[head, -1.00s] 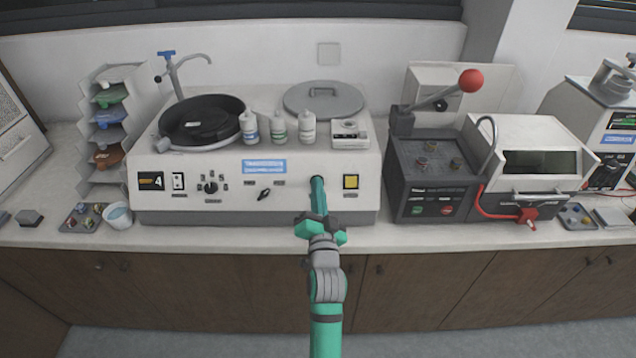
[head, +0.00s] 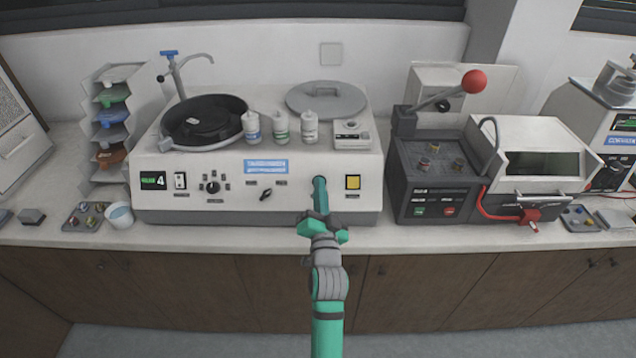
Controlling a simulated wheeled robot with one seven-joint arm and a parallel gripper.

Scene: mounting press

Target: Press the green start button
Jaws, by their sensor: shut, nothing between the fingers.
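My gripper (head: 319,182) is shut and empty. The white machine's display (head: 153,180) shows a green 4.
A black knob (head: 212,187) and a pointer switch (head: 265,195) are on the white panel. Several bottles (head: 281,128) stand on top. The red-ball lever (head: 474,81) rises at right. The counter's front strip (head: 240,237) is mostly clear.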

